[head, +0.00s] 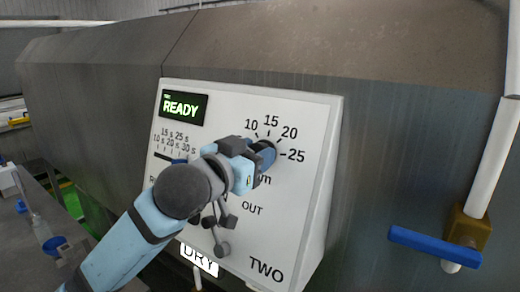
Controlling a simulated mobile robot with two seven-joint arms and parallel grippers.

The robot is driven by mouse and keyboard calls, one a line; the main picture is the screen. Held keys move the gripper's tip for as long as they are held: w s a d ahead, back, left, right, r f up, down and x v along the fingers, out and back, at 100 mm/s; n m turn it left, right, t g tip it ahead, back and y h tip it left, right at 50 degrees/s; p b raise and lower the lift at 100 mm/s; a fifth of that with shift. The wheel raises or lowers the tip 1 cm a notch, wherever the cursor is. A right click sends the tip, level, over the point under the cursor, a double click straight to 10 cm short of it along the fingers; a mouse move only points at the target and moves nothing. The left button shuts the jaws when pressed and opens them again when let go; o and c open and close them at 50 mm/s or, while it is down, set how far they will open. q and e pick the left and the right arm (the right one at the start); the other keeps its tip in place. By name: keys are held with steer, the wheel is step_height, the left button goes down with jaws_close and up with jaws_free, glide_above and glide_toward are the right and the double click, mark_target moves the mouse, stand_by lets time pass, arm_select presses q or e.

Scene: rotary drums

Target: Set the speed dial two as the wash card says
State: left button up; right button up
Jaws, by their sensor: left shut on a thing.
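The panel (307,190) marked TWO is white and fixed to the front of a large grey drum housing. Its speed dial (267,150) is a blue-grey knob at the upper right, with the marks 10, 15, 20 and 25 around it. My left gripper (258,158) is shut on the dial, coming from the lower left. The gripper hides part of the dial, and I cannot tell which mark its pointer is at. I cannot make out a wash card in this view. My right gripper is not in view.
A display (183,107) reads READY. A second scale (172,143), running 10 s to 30 s, is partly behind my arm. A sign (198,260) reads DRY. A blue valve handle (434,246) on a white pipe (492,160) stands at right. A grey bench is at left.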

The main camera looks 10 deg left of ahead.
arm_select(q)
steer(key=shift+m, duration=0.5)
steer(key=m+g+h, duration=0.1)
steer(key=m, duration=0.2)
steer(key=m+g+h, duration=0.1)
steer(key=m, duration=0.2)
steer(key=shift+a+m, duration=0.15)
steer(key=shift+m, duration=0.15)
steer(key=m+g, duration=0.1)
steer(key=m, duration=0.2)
steer(key=m+g, duration=0.2)
steer(key=m, duration=0.2)
steer(key=shift+r+h, duration=0.1)
steer(key=shift+h, duration=0.3)
steer(key=m+g, duration=0.1)
steer(key=m, duration=0.4)
steer(key=shift+y, duration=0.4)
steer(key=m+g+y, duration=0.1)
steer(key=m, duration=0.3)
steer(key=o, duration=0.8)
steer(key=shift+w+d+f, duration=0.1)
steer(key=shift+d+f, duration=0.1)
